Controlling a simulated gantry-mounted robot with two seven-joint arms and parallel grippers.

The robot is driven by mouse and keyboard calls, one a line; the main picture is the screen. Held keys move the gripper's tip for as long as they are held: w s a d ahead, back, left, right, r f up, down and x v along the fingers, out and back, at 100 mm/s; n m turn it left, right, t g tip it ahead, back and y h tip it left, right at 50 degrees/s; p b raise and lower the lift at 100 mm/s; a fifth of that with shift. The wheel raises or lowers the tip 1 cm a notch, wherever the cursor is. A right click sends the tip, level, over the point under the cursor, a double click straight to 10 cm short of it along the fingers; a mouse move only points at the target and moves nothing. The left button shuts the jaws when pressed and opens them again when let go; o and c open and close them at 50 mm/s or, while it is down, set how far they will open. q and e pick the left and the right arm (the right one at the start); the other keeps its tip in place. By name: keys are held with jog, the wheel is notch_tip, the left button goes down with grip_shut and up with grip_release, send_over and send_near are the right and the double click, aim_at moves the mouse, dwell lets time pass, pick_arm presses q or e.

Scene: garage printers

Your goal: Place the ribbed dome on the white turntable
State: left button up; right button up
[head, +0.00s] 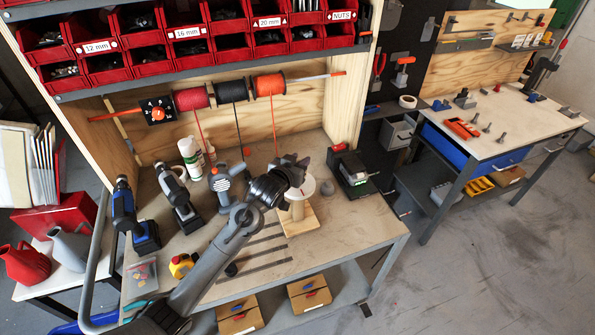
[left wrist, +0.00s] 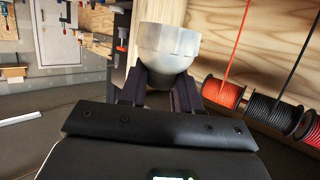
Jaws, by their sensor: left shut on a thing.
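In the head view my left arm reaches over the bench, and its dark gripper (head: 296,168) is above the far side of the white turntable (head: 308,187). The turntable is a round white disc on a square wooden base (head: 300,221), partly covered by my wrist. In the left wrist view the gripper (left wrist: 158,92) is shut on the ribbed dome (left wrist: 168,48), a pale grey piece with a wide rim and a narrower rounded end between the fingers. The dome is hard to make out in the head view. I cannot tell whether it touches the turntable. My right gripper is not in view.
A dark boxy device (head: 355,176) stands right of the turntable. Filament spools (head: 232,90) hang behind. The bench's front right is clear.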

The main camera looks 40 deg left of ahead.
pick_arm(q)
jog(key=shift+a+f, duration=0.15)
jog(key=shift+f, duration=0.1)
notch_tip(320, 180, down, 4)
jog(key=shift+r, duration=0.2)
jog(key=shift+f, duration=0.2)
jog(key=o, duration=1)
